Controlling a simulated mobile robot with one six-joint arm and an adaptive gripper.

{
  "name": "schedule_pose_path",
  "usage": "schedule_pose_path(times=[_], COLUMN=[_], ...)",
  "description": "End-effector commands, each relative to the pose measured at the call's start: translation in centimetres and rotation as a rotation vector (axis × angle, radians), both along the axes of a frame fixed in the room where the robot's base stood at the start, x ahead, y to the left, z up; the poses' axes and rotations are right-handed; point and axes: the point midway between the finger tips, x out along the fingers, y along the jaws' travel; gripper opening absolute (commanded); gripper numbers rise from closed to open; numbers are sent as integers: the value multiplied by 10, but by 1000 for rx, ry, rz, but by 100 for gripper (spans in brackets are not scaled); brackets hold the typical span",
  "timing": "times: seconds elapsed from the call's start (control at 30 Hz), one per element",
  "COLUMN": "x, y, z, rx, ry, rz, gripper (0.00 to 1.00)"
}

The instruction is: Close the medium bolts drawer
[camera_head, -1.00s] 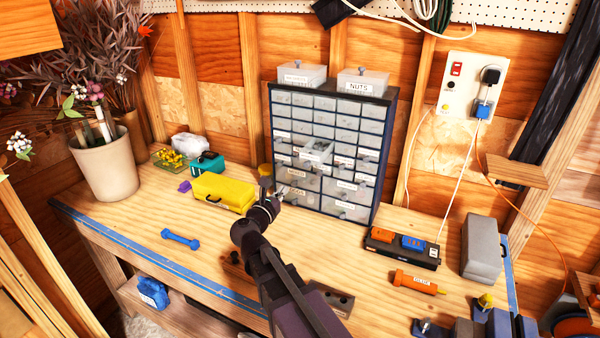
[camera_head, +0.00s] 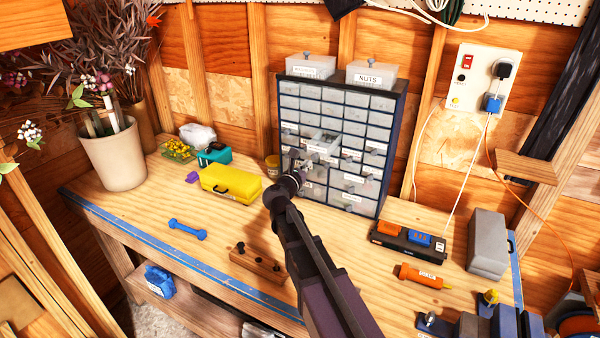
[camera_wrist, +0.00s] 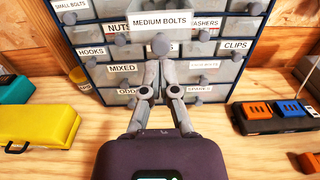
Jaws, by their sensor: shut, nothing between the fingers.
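The drawer cabinet (camera_head: 393,140) stands at the back of the bench, dark blue with rows of clear drawers. The medium bolts drawer (camera_head: 323,141) sticks out from its front, in the middle rows. In the wrist view its labelled front (camera_wrist: 160,20) and round grey knob (camera_wrist: 161,44) are at the top centre, nearer than the other drawer fronts. My gripper (camera_head: 296,157) is shut and empty, in front of the cabinet, just below and left of the open drawer. In the wrist view the fingertips (camera_wrist: 161,64) appear just under the knob; I cannot tell whether they touch it.
Nearby drawers read mixed (camera_wrist: 123,72) and clips (camera_wrist: 234,46); they look shut. A yellow case (camera_head: 231,183) lies left of the cabinet. A black tray with orange and blue pieces (camera_head: 408,242) lies right.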

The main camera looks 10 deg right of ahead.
Motion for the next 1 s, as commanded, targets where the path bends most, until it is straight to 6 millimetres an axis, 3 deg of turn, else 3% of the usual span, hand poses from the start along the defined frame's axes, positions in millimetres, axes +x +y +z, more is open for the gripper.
schedule_pose_path(times=[0.23, 0.77, 1.0], x=[21, 24, 35], y=[-13, -15, -8], z=[0, 0, 0], rx=[1, 1, 0], ry=[1, 1, 0], rz=[0, 2, 16], gripper=[0, 0, 0])
